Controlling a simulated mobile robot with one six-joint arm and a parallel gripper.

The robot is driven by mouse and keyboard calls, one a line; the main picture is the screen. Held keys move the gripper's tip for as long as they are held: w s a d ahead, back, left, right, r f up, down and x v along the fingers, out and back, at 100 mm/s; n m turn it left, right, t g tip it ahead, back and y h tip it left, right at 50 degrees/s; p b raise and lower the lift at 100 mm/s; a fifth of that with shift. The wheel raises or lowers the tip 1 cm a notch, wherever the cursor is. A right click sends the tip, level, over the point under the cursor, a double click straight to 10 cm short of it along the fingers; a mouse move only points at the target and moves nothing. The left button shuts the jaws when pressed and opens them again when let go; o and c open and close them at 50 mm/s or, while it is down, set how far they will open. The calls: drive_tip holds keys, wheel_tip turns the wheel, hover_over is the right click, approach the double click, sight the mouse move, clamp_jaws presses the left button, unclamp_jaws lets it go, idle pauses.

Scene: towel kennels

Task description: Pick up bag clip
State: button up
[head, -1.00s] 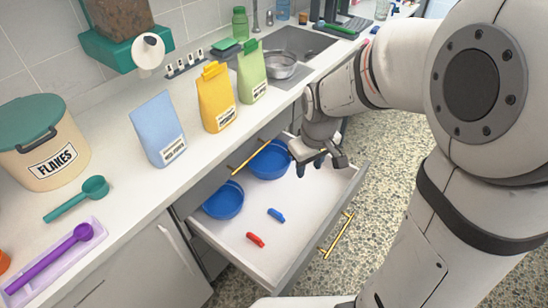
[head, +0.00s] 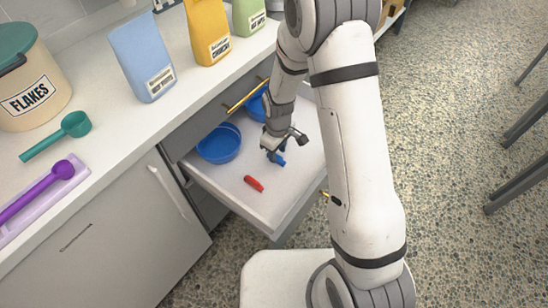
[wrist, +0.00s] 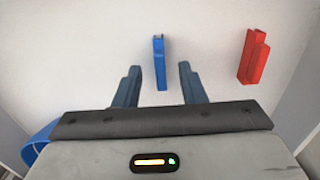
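A blue bag clip (wrist: 159,60) lies on the white drawer floor in the wrist view, ahead of and between the two fingers. In the head view the blue clip (head: 280,161) is partly hidden by my gripper (head: 273,154). A red bag clip (wrist: 254,57) lies to its right in the wrist view; it also shows in the head view (head: 254,183). My gripper (wrist: 160,83) is open, with nothing between its fingers. Whether the fingers straddle the blue clip in height cannot be told.
The open drawer (head: 219,192) also holds a blue bowl (head: 219,144) and a second blue bowl (head: 257,107) behind my arm.

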wheel_tip(320, 180, down, 3)
drive_tip(key=shift+r, duration=0.15)
drive_tip(key=shift+c, duration=0.6)
clamp_jaws()
